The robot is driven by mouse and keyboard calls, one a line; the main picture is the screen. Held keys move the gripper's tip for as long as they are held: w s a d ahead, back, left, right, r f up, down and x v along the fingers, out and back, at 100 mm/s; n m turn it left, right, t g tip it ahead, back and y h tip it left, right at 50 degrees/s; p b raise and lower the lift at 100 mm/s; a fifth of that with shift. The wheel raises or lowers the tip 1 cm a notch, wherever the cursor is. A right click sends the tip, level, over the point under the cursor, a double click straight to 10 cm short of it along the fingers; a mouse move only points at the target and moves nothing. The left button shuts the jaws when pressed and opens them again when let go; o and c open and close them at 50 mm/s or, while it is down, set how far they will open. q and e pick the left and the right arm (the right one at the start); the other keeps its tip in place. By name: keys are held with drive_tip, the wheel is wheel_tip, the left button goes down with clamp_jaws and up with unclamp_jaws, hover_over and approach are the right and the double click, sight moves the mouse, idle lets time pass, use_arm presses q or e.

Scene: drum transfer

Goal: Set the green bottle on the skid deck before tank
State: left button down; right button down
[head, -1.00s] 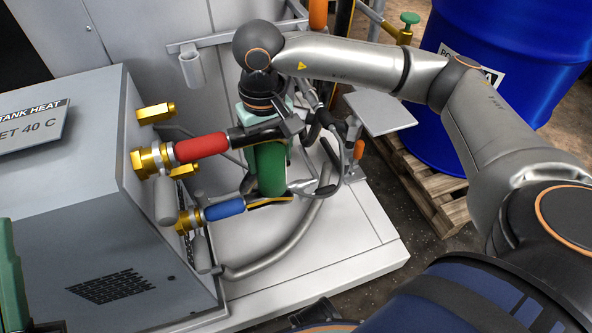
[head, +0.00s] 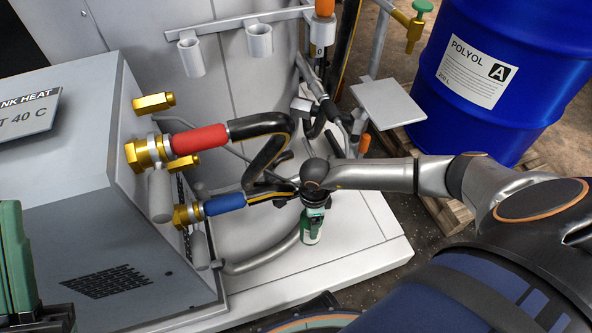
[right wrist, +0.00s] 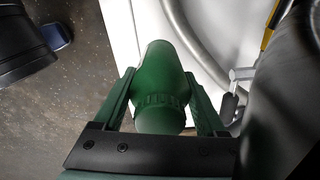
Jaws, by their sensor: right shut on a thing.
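The green bottle (head: 312,231) is upright in my right gripper (head: 314,212), over the light grey skid deck (head: 350,235), right of the blue-handled valve. In the right wrist view, the dark green fingers of the gripper (right wrist: 160,78) stand on both sides of the bottle (right wrist: 160,95) and are shut on it. I cannot tell whether its base touches the deck. A grey tank heat cabinet (head: 80,190) stands on the left. A dark green part, probably of my left gripper (head: 14,260), shows at the left edge; its jaw opening cannot be made out.
Red-handled (head: 198,141) and blue-handled (head: 225,204) hose fittings jut from the cabinet, with black hoses close to my right gripper. A blue polyol drum (head: 490,80) stands at the back right. The front right of the deck is clear.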

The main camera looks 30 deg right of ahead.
drive_tip(key=shift+m, duration=0.4)
drive_tip(key=f+b, duration=0.1)
drive_tip(key=f, duration=0.1)
drive_tip(key=f+b, duration=0.1)
drive_tip(key=f, duration=0.1)
drive_tip(key=f+b, duration=0.1)
drive_tip(key=f, duration=0.2)
drive_tip(key=shift+s+d, duration=0.2)
drive_tip(key=shift+s, duration=0.1)
drive_tip(key=shift+f+b, duration=0.95)
drive_tip(key=shift+f, duration=1.05)
drive_tip(key=shift+f, duration=0.15)
unclamp_jaws()
